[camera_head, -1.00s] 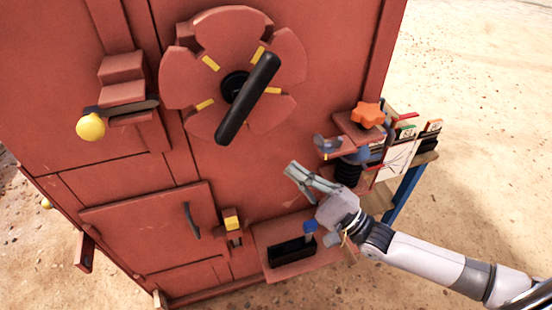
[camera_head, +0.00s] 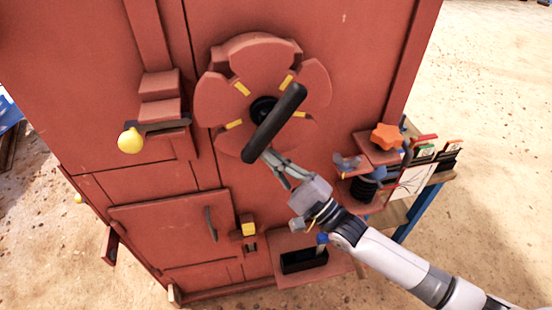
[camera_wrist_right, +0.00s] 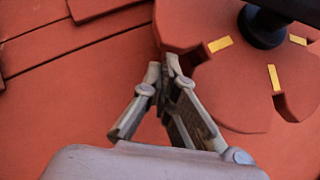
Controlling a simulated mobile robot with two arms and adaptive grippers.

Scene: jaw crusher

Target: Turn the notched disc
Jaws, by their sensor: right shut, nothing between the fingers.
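The notched disc (camera_head: 225,98) is a red, lobed wheel with yellow marks on the front of the red machine. A black bar handle (camera_head: 274,122) crosses its dark hub on a slant. My right gripper (camera_head: 268,156) is shut and empty, with its fingertips near the handle's lower end in the head view. In the right wrist view, the fingertips (camera_wrist_right: 172,68) are by a notch at the disc's edge (camera_wrist_right: 240,85). I cannot tell whether they touch it. The black hub (camera_wrist_right: 262,27) shows at the top right there. My left gripper is not in view.
A yellow knob (camera_head: 131,140) sticks out left of the disc. An orange star knob (camera_head: 387,137) and a side table with a chart (camera_head: 412,180) stand to the right. Below are a hatch with a handle (camera_head: 210,224) and a ledge with a black slot (camera_head: 303,261).

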